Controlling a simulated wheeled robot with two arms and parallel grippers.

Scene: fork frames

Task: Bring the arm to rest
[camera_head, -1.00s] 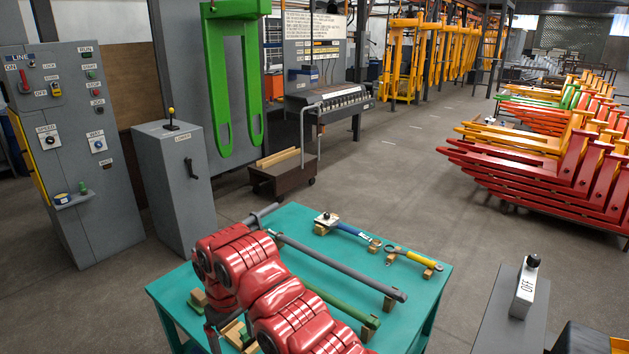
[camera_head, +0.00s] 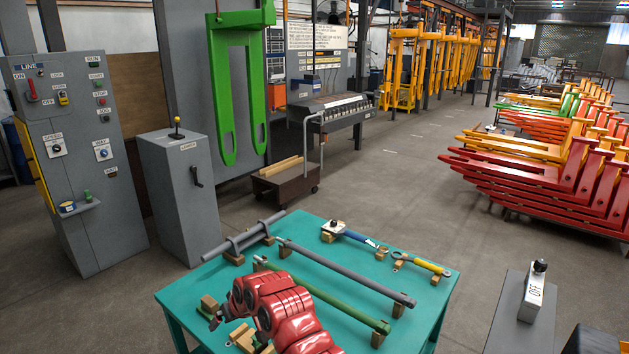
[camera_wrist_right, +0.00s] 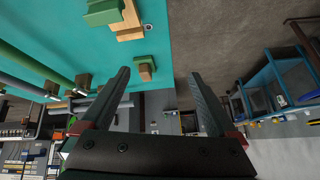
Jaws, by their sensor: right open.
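My red right arm (camera_head: 280,310) reaches in from the bottom of the head view, over the near part of the teal table (camera_head: 190,290). Its gripper is mostly hidden there behind the arm. In the right wrist view the right gripper (camera_wrist_right: 160,76) has two dark fingers set wide apart, with nothing between them. The teal table (camera_wrist_right: 210,15) fills the upper left of that view, beyond the fingers. My left gripper is in neither view.
On the table lie a grey rod (camera_head: 345,272), a green rod (camera_head: 340,306), a grey pipe piece (camera_head: 245,238) and a yellow-handled tool (camera_head: 428,265) on wooden blocks. Open floor lies behind the table.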

